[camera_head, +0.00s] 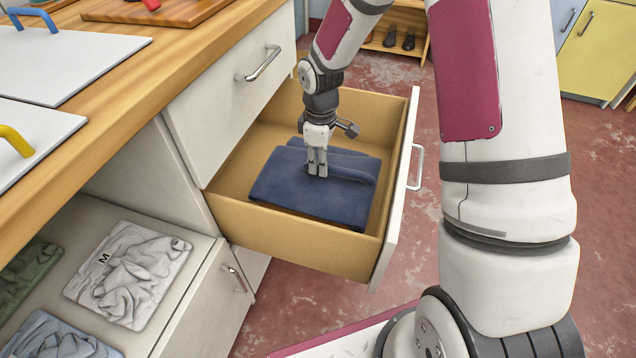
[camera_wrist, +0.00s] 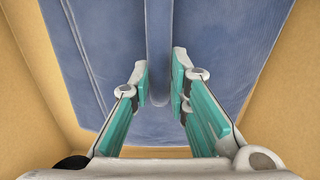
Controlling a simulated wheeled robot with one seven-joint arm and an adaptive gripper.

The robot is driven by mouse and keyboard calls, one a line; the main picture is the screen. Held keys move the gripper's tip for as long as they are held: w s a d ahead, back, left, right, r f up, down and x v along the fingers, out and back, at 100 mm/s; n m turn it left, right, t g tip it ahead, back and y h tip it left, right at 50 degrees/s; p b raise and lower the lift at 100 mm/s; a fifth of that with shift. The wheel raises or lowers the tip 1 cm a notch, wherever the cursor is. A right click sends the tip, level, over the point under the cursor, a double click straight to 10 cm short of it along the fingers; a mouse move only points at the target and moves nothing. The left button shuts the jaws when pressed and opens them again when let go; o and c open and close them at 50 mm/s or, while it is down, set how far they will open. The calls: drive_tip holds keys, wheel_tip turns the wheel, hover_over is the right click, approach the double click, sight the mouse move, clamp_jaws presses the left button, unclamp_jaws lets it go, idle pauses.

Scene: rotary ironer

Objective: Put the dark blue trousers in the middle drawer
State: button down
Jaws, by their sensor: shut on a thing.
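The dark blue trousers (camera_head: 290,192) are a folded bundle lying inside the open middle drawer (camera_head: 290,240), apparently flat on its floor. My gripper (camera_head: 317,172) reaches down into the drawer from above, with its fingertips at the top of the trousers. In the wrist view, my gripper (camera_wrist: 160,95) has a raised ridge of the trousers (camera_wrist: 215,50) between its two fingers and is shut on it. The drawer's tan walls (camera_wrist: 30,100) show around the cloth.
The closed drawer above has a metal handle (camera_head: 260,63). A wooden counter (camera_head: 130,60) runs along the left with white lids on it. Folded clothes, including a white garment marked M (camera_head: 130,275), lie on the lower shelf. Red floor (camera_head: 590,200) is open at the right.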

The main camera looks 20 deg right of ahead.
sight(320, 179)
drive_tip(key=shift+f+b, duration=1.2)
drive_tip(key=shift+f, duration=1.95)
drive_tip(key=shift+f, duration=0.2)
drive_tip(key=c, duration=1.5)
unclamp_jaws()
drive_tip(key=shift+c, duration=0.2)
drive_tip(key=shift+r, duration=0.1)
